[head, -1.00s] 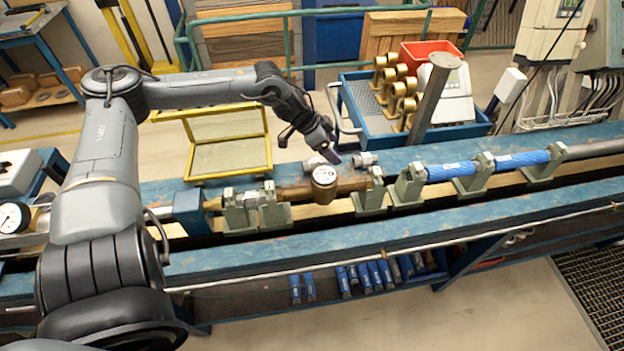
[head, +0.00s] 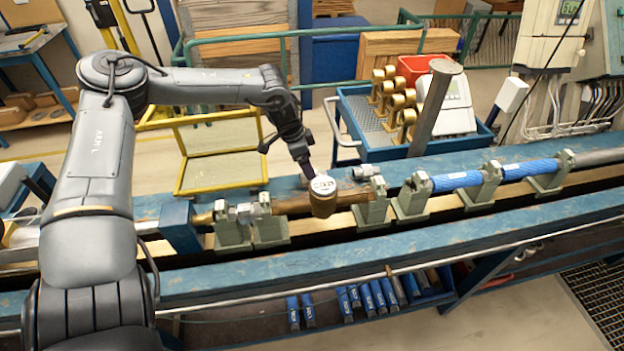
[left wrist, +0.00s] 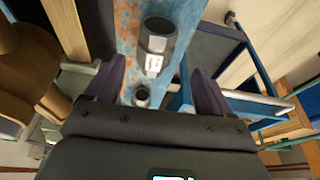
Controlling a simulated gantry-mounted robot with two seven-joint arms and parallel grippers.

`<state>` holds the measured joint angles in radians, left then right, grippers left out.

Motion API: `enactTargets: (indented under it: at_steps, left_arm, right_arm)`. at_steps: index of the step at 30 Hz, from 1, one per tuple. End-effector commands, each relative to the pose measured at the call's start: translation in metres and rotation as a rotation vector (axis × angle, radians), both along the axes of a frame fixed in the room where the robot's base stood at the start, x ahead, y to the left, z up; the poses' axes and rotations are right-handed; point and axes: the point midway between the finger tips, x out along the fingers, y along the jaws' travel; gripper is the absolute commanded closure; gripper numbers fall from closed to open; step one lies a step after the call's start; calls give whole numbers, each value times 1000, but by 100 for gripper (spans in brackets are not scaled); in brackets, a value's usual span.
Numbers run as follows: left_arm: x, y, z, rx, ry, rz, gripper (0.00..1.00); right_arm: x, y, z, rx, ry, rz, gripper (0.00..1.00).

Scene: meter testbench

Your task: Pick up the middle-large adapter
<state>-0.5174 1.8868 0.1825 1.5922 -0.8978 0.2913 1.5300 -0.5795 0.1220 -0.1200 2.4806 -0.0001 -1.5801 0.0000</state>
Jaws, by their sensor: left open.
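My left gripper (head: 306,170) is open and points down over the blue bench, just behind the brass water meter (head: 323,196). In the left wrist view the open fingers (left wrist: 157,85) stand either side of a small grey adapter (left wrist: 141,97), with no visible contact. A larger grey cylindrical adapter (left wrist: 155,45) with a silver nut-like end lies farther ahead on the bench. In the head view metal adapters (head: 364,172) show right of the meter; any nearer the gripper are hidden by it and the meter. I cannot tell which is the middle-large one. My right gripper is not in view.
Green clamp stands (head: 372,206) and the pipe line run along the bench in front of the gripper. A blue cart (head: 350,110) with brass fittings stands behind the bench. A yellow-framed panel (head: 222,150) stands behind left.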

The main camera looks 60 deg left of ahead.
Motion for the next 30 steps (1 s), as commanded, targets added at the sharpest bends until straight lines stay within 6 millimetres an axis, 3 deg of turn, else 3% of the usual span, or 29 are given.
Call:
enactTargets:
  at_steps: [15,26,30]
  left_arm:
    - [10,-11,-46,1,2,1,17]
    - [13,-11,-49,0,-1,1,17]
    - [12,-11,-49,0,-1,1,38]
  right_arm:
    - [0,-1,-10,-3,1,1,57]
    - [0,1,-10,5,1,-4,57]
    - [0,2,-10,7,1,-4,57]
